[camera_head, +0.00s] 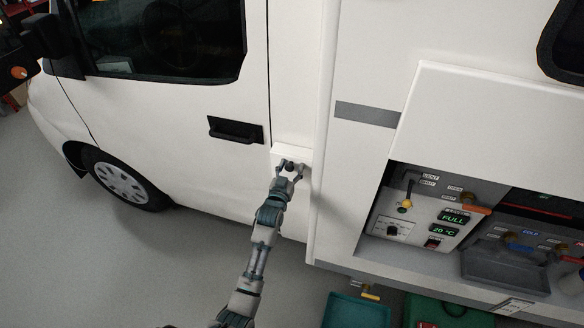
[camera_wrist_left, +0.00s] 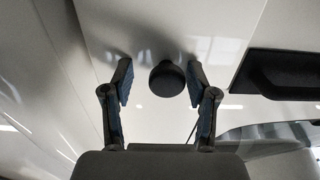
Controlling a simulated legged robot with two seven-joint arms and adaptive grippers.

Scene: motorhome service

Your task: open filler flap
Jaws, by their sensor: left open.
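The filler flap (camera_head: 291,153) is a small white panel on the white van side, behind the cab door and below its handle. A round black knob (camera_wrist_left: 167,79) sits on white bodywork in the left wrist view. My left gripper (camera_head: 290,167) is at the flap with its fingers around the knob. In the left wrist view the open fingers (camera_wrist_left: 160,82) stand on both sides of the knob, with a gap on each side. The gripper covers the flap's lower part in the head view. I cannot tell whether the flap is fully closed. My right gripper is not in view.
The black door handle (camera_head: 236,130) is up and left of the flap. To the right, an open service bay (camera_head: 425,215) holds a control panel, valves and labels under a raised white cover (camera_head: 490,125). Green crates (camera_head: 357,312) stand below. The grey floor at left is clear.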

